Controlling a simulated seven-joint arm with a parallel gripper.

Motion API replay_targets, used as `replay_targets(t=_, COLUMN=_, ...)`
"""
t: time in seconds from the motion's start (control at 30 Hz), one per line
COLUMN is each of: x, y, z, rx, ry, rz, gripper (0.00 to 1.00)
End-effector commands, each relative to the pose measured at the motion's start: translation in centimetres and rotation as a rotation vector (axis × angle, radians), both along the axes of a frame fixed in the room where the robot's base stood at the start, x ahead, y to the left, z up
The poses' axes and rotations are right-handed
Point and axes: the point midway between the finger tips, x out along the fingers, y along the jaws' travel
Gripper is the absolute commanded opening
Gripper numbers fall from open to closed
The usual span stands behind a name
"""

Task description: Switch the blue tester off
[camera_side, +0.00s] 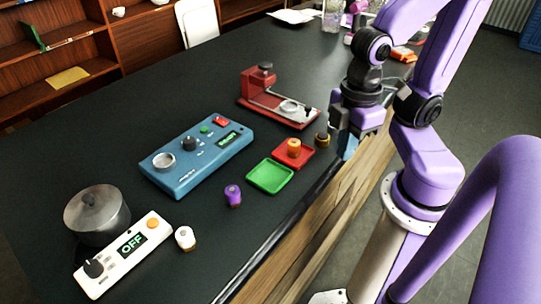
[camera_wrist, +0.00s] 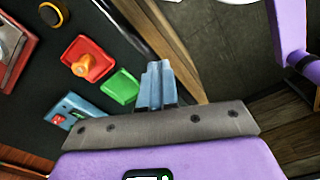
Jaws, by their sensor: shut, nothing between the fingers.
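The blue tester (camera_side: 215,158) lies flat on the dark table, left of the middle in the side view. It has a red button (camera_side: 221,120), a small green button (camera_side: 206,129), a black knob (camera_side: 189,143), a round metal socket (camera_side: 163,160) and a small green display (camera_side: 229,138) too small to read. A corner of the tester (camera_wrist: 72,104) with the red button shows in the wrist view, partly hidden by my gripper's body. My gripper (camera_side: 349,146) is shut and empty by the table's front edge, well right of the tester; its fingers (camera_wrist: 155,85) are together.
A red tray (camera_side: 306,161) with an orange part, a green tray (camera_side: 270,177) and a black-and-yellow part (camera_side: 321,139) lie between my gripper and the tester. A red fixture (camera_side: 278,98) stands behind. A purple part (camera_side: 233,195), white scale (camera_side: 108,268) and pot (camera_side: 97,214) are nearer.

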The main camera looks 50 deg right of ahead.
Motion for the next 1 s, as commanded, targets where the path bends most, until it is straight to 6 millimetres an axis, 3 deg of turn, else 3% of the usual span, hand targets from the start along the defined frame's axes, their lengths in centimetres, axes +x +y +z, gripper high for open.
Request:
replay_targets(t=0.17, x=1.2, y=0.7, z=0.5, rx=0.001, ry=-0.003, rz=0.014, gripper=0.00)
replay_targets(t=0.27, x=3.0, y=1.7, z=1.1, rx=0.004, ry=-0.010, rz=0.039, gripper=0.00)
replay_targets(t=0.63, x=13.5, y=4.7, z=4.0, rx=0.003, ry=-0.046, rz=0.179, gripper=0.00)
replay_targets(t=1.0, x=24.9, y=3.9, z=5.9, rx=-0.019, ry=-0.086, rz=0.321, gripper=0.00)
